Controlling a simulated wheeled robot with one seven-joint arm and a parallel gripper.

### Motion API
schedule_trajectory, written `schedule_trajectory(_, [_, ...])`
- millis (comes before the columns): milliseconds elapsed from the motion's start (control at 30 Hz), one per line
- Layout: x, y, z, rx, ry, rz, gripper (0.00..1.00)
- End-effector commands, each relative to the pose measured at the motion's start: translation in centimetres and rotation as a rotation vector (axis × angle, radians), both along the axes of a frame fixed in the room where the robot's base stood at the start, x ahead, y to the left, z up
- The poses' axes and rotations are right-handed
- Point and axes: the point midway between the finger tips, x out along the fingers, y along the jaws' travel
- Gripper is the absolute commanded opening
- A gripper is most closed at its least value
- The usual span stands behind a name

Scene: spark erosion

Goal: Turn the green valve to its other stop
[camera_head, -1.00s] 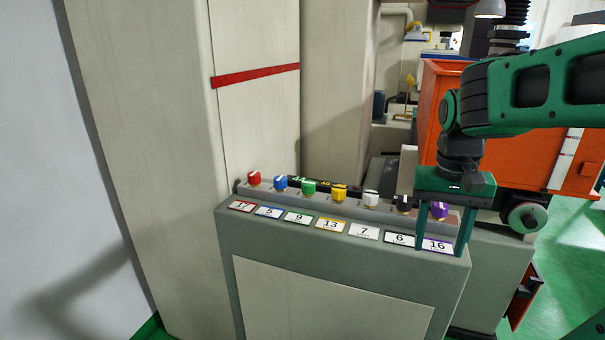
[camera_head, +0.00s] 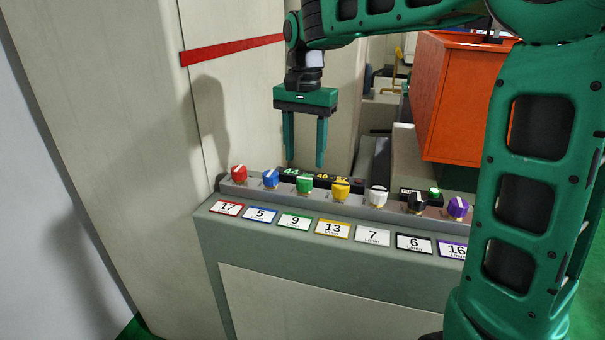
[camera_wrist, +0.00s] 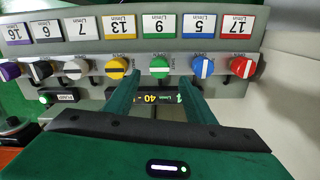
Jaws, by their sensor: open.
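The green valve (camera_head: 304,184) is a small round knob with a white mark, third from the left in a row of coloured knobs on a grey console. The plate below it reads 9. In the wrist view the green valve (camera_wrist: 159,66) lies just beyond my fingertips, roughly between their lines. My gripper (camera_head: 305,165) is open and empty, pointing down, above and behind the green valve in the head view. In the wrist view my gripper (camera_wrist: 160,85) shows its two green fingers apart, touching no knob that I can make out.
The blue knob (camera_head: 270,178) and yellow knob (camera_head: 341,189) stand close on either side. The red knob (camera_head: 238,174) is at the left end; white, black and purple knobs are to the right. A dark display (camera_head: 320,180) lies behind the row. A beige cabinet (camera_head: 140,120) rises at the left.

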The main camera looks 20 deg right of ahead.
Motion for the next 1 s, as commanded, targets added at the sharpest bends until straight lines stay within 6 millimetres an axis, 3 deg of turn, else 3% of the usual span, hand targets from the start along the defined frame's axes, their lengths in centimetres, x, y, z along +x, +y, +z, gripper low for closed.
schedule_trajectory(100, [-0.1,0.1,-2.2,-0.001,0.002,0.001,0.5])
schedule_trajectory(333, [-0.1,0.2,-5.1,0.0,0.001,0.003,0.5])
schedule_trajectory(767, [-0.1,0.2,-6.0,0.0,-0.001,0.003,0.5])
schedule_trajectory(933, [-0.1,0.2,-6.0,0.0,-0.001,0.003,0.11])
schedule_trajectory(1000, [0.0,0.2,-5.9,0.0,-0.001,0.003,0.08])
